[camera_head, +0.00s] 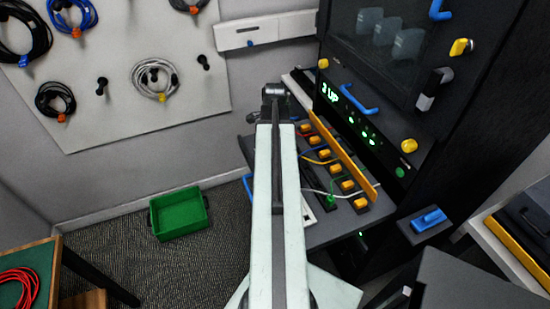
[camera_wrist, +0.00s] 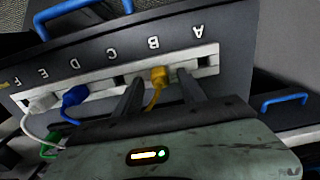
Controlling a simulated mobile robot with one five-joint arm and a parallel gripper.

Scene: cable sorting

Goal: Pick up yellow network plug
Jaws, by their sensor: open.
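The yellow network plug (camera_wrist: 158,76) sits in the white port strip (camera_wrist: 206,58) below the letter B in the wrist view, with its yellow cable running down toward my gripper. My gripper (camera_wrist: 159,82) is open, with one dark finger on each side of the yellow plug and cable. I cannot tell whether either finger touches it. A blue plug (camera_wrist: 74,96) and a white plug (camera_wrist: 42,103) sit farther left in the strip. A green plug (camera_wrist: 52,142) shows at the lower left. In the head view my gripper (camera_head: 272,92) is small, and the yellow plug cannot be made out there.
A row of orange blocks (camera_head: 326,154) with cables lies beside a yellow-orange rail (camera_head: 340,152) right of my arm. The dark rack (camera_head: 385,70) stands behind. A green bin (camera_head: 180,213) is on the floor. Coiled cables hang on the wall board (camera_head: 120,95).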

